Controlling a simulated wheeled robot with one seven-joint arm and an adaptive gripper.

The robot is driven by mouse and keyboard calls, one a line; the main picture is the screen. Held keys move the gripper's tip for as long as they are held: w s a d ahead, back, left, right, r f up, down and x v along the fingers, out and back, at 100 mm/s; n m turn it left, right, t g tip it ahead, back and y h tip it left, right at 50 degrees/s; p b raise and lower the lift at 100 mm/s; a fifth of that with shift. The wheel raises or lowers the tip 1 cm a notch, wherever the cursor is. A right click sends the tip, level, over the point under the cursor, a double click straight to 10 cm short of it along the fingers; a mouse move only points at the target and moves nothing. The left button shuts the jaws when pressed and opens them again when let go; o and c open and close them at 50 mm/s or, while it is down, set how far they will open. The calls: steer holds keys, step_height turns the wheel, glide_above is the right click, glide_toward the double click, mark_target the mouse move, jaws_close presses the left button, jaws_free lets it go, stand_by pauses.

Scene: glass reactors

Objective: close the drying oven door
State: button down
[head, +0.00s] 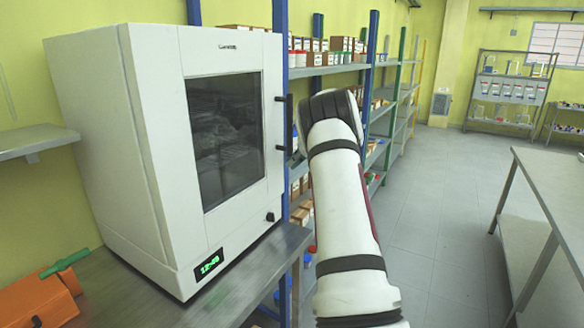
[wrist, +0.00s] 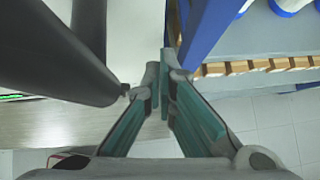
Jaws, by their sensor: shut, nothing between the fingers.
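The drying oven (head: 85,110) is a white box on a grey metal bench at the left of the head view. Its door (head: 225,130) has a dark window and a black upright handle (head: 284,122) on the right edge. The door looks flush with the front or nearly so; a small gap cannot be ruled out. My gripper (wrist: 164,88) is shut and empty in the wrist view. A thick dark bar, apparently the handle (wrist: 60,55), is close on its left; contact cannot be told. In the head view my arm hides most of the gripper, just right of the handle.
Shelves with boxes and jars (head: 335,58) stand behind my arm, with a blue post (wrist: 205,30) close right of the gripper. A metal table (head: 555,185) stands at the right. The floor (head: 440,200) between is clear. An orange object (head: 35,300) lies on the bench.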

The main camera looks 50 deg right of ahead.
steer(key=shift+w+a+r+b, duration=0.15)
steer(key=shift+w+b, duration=0.1)
steer(key=shift+w, duration=0.35)
steer(key=shift+w+a+b, duration=0.1)
steer(key=shift+w+b, duration=0.1)
steer(key=shift+w, duration=0.35)
steer(key=shift+w+a+r, duration=0.1)
steer(key=shift+r, duration=0.1)
steer(key=f+v, duration=0.1)
steer(key=v, duration=1.1)
steer(key=shift+s+d+r, duration=0.2)
steer(key=shift+s+d, duration=0.2)
steer(key=shift+s, duration=0.15)
